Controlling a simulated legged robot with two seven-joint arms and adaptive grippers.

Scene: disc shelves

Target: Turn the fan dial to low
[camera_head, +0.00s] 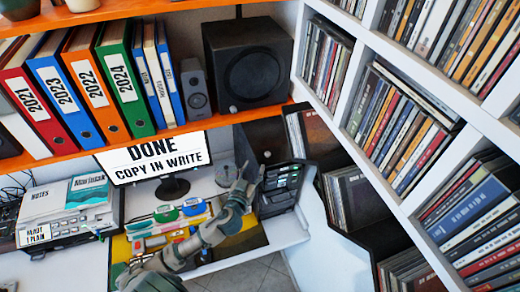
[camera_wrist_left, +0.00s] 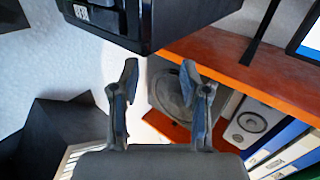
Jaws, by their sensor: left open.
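I cannot make out a fan or its dial with certainty. A dark boxy device (camera_head: 280,190) with small pale markings on its front stands at the right end of the desk. A dark box (camera_wrist_left: 190,22) with a small white label fills the top of the left wrist view; it looks like the same device. My left gripper (camera_head: 249,174) is just left of the device in the head view. Its fingers (camera_wrist_left: 165,88) are apart and empty, below the box in the wrist view. A grey round object (camera_head: 226,173) stands left of the gripper, too small to identify. My right gripper is out of view.
A monitor (camera_head: 150,160) stands behind my left arm. The orange shelf (camera_head: 185,133) with binders and a black speaker (camera_head: 248,63) overhangs the desk. White disc shelves (camera_head: 345,130) bound the right side. Colourful small items (camera_head: 170,220) lie on the desk.

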